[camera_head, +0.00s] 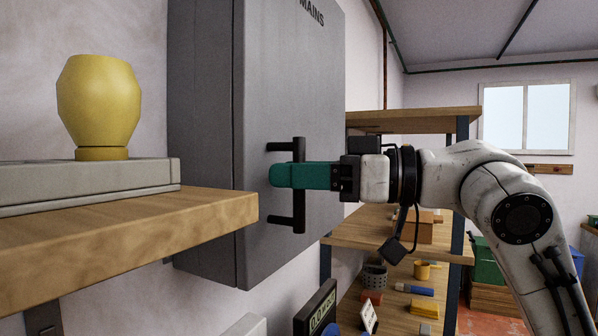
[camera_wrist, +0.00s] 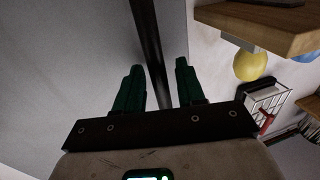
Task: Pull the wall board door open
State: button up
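The wall board is a grey metal cabinet (camera_head: 205,130) on the wall, lettered "MAINS" at the top. Its door (camera_head: 285,90) looks shut in the head view. A black vertical bar handle (camera_head: 299,219) stands off the door on two short posts. In the wrist view the handle (camera_wrist: 147,30) runs between my two teal fingers. My gripper (camera_head: 277,175) reaches in from the right at mid-handle, and its near finger hides part of the bar. In the wrist view my gripper (camera_wrist: 157,68) is open, with a gap showing on each side of the bar.
A wooden shelf (camera_head: 120,235) with a yellow pot (camera_head: 98,100) juts out at the left, close to the cabinet. A shelf unit (camera_head: 415,119) holding small items stands behind my arm. A dark digital display (camera_head: 318,312) is below the cabinet.

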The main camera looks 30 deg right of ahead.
jog(key=shift+c, duration=0.2)
grip_shut()
jog(key=shift+s+d, duration=0.1)
